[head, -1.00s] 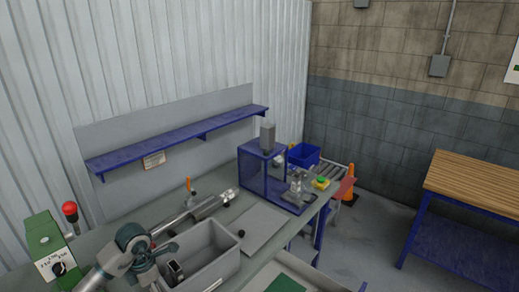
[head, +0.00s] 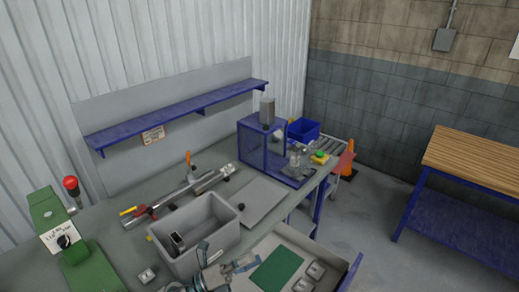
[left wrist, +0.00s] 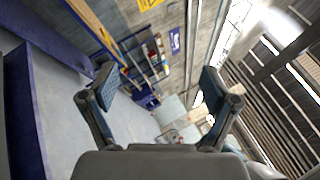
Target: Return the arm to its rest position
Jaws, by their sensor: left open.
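My left gripper (head: 236,267) shows at the bottom of the head view, in front of the grey bin (head: 222,243) and near the open drawer's left side. In the left wrist view its two fingers (left wrist: 160,85) are spread wide with nothing between them. The wrist camera looks out over floor, wall and ceiling, tilted on its side. Most of my left arm is cut off by the bottom edge of the head view. My right gripper is in neither view.
The grey bin on the bench holds a dark-faced part (head: 178,241). The drawer (head: 325,248) holds a green mat (head: 277,268) and small metal pieces.

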